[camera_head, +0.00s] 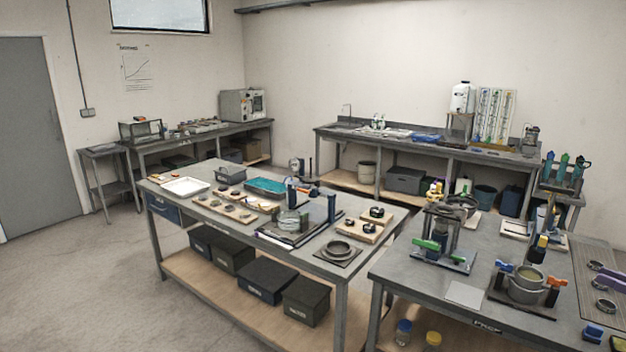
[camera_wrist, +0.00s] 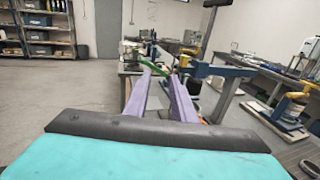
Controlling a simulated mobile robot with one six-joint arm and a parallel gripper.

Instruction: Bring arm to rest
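My gripper (camera_wrist: 162,74) shows in the wrist view as two long purple fingers reaching forward from a black bar and a teal body. The fingers are apart, with a clear gap and nothing seen between them. A green lever (camera_wrist: 152,66) appears just past the left fingertip, and a blue bar (camera_wrist: 222,70) just past the right one. I cannot tell whether either is touched. In the head view I cannot make out my arm for sure; purple parts (camera_head: 608,278) lie at the right edge, beside rings on a ribbed mat.
The right bench (camera_head: 400,262) holds lever fixtures and a pot (camera_head: 527,290). The middle table (camera_head: 212,228) carries trays, boards and a press, with dark boxes below. Benches line the walls. Open floor (camera_head: 85,270) lies at left. The wrist view shows shelves (camera_wrist: 45,35) far left.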

